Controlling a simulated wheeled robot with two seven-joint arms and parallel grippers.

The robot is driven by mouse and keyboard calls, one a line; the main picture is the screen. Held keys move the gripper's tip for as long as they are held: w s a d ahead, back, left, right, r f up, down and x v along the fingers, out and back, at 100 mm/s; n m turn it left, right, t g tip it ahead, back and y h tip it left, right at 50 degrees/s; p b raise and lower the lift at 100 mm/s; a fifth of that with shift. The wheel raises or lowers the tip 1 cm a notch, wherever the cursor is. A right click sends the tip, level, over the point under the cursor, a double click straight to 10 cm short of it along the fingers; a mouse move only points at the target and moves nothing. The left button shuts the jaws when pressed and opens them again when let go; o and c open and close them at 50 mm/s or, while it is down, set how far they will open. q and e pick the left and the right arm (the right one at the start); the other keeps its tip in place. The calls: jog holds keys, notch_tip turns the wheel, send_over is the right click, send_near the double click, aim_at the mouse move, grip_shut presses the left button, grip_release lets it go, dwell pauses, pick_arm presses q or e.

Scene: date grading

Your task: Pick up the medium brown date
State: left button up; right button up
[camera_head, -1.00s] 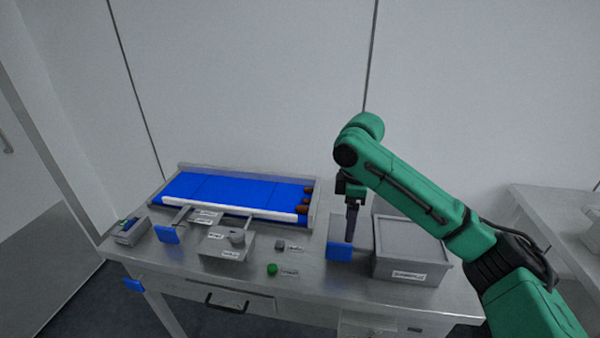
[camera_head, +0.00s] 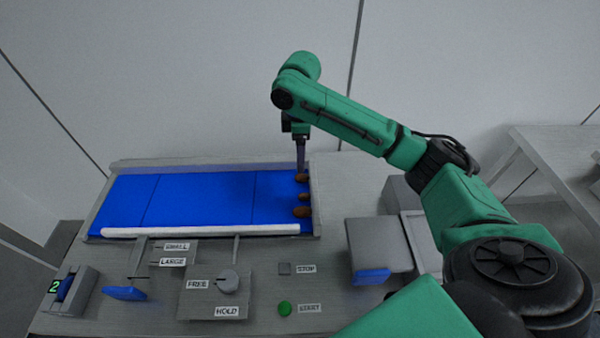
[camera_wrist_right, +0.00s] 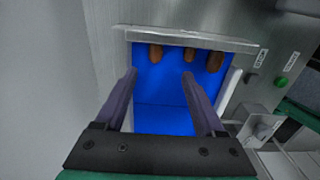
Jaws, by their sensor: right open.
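Three brown dates lie in a row at the right end of the blue belt (camera_head: 200,200): a far one (camera_head: 301,178), a middle one (camera_head: 304,196) and a near one (camera_head: 302,212). In the right wrist view they show as the left date (camera_wrist_right: 155,53), middle date (camera_wrist_right: 189,55) and right date (camera_wrist_right: 214,61). The middle one looks smallest; I cannot tell for sure which is the medium one. My right gripper (camera_head: 301,166) points down by the far date. In the right wrist view its fingers (camera_wrist_right: 160,75) are apart and empty, with the dates beyond their tips. My left gripper is out of view.
A metal rim (camera_head: 315,205) closes the belt's right end. A knob panel (camera_head: 208,297), green start button (camera_head: 284,309) and grey stop button (camera_head: 284,268) stand in front. A grey chute with a blue flap (camera_head: 371,277) is at the right. The wall is behind the belt.

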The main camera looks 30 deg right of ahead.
aim_at(302, 175)
notch_tip(302, 175, down, 3)
jog(key=shift+w+d+f+p, duration=0.1)
jog(key=shift+p, duration=0.2)
jog(key=f, duration=0.1)
jog(key=f+p, duration=0.1)
jog(key=f, duration=0.1)
jog(key=f+p, duration=0.1)
jog(key=f, duration=0.1)
jog(key=shift+w+d+f, duration=0.2)
jog(key=shift+d, duration=0.15)
jog(key=shift+s+f, duration=0.1)
jog(key=shift+c, duration=1.2)
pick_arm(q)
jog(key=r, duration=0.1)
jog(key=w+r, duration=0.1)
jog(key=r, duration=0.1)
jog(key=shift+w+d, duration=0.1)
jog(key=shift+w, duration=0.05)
pick_arm(e)
jog(key=c, duration=0.8)
